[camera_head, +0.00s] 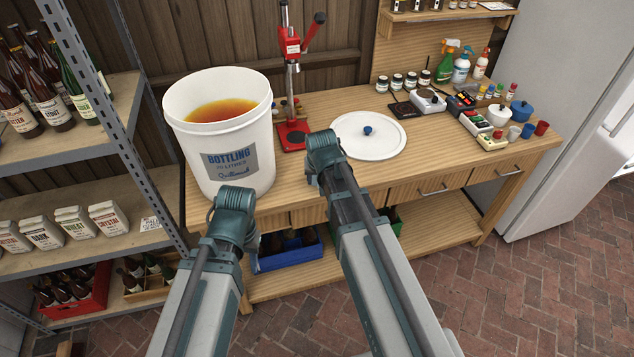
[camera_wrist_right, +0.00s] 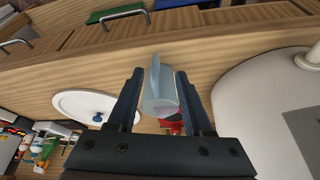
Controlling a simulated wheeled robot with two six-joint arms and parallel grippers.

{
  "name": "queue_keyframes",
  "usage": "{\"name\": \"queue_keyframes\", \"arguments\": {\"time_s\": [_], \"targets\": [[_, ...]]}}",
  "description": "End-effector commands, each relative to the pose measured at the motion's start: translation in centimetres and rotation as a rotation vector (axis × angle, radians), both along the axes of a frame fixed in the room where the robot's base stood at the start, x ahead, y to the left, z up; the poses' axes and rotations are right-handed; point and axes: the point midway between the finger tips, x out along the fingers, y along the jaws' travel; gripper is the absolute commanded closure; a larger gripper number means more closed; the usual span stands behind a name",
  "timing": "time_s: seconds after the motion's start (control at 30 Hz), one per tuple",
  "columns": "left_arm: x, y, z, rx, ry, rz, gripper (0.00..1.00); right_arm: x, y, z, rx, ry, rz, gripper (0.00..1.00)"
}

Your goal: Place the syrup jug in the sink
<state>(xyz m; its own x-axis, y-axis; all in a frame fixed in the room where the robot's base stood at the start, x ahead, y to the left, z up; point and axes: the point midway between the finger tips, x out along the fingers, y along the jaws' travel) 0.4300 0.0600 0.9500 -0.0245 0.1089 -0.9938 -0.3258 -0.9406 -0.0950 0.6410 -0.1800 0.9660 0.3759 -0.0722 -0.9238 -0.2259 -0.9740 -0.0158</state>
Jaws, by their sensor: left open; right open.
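A pale, see-through jug-like vessel (camera_wrist_right: 158,92), likely the syrup jug, shows in the right wrist view. It lies between the fingers of my right gripper (camera_wrist_right: 160,76), which are open; I cannot tell whether they touch it. In the head view the jug and right gripper are hidden behind my right arm, near the front of the bench. My left gripper (camera_head: 252,240) shows only in small part beside my left arm, below the bucket; it is open, and nothing is seen in it. No sink is in view.
The wooden bench (camera_head: 480,160) carries a white bottling bucket (camera_head: 225,165) of amber liquid, a red capper (camera_head: 292,130), a round white lid (camera_head: 368,148) and small jars and bottles. A bottle shelf (camera_head: 60,145) stands left, a white fridge (camera_head: 560,110) right. Brick floor is clear at right.

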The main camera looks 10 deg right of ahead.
Motion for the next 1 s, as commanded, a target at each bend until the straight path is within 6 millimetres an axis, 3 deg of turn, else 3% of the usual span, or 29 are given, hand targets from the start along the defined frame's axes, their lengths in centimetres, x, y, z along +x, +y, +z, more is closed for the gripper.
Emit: {"name": "queue_keyframes", "arguments": {"time_s": [0.03, 0.37, 0.73, 1.0], "targets": [[0.0, 0.0, -0.9, 0.0, 0.0, 0.0, 0.57, 0.3, -0.1, -0.9, 0.0, 0.0, 0.0, 0.49], [0.0, 0.0, -1.4, 0.0, 0.0, 0.0, 0.57, 0.6, -0.3, -1.4, 0.0, 0.0, 0.0, 0.49], [0.0, 0.0, -5.4, 0.0, 0.0, 0.0, 0.57, 2.4, -1.3, -5.4, 0.0, 0.0, 0.0, 0.49], [0.0, 0.0, -5.4, 0.0, 0.0, 0.0, 0.57, 2.5, -1.3, -5.4, 0.0, 0.0, 0.0, 0.49]]}}
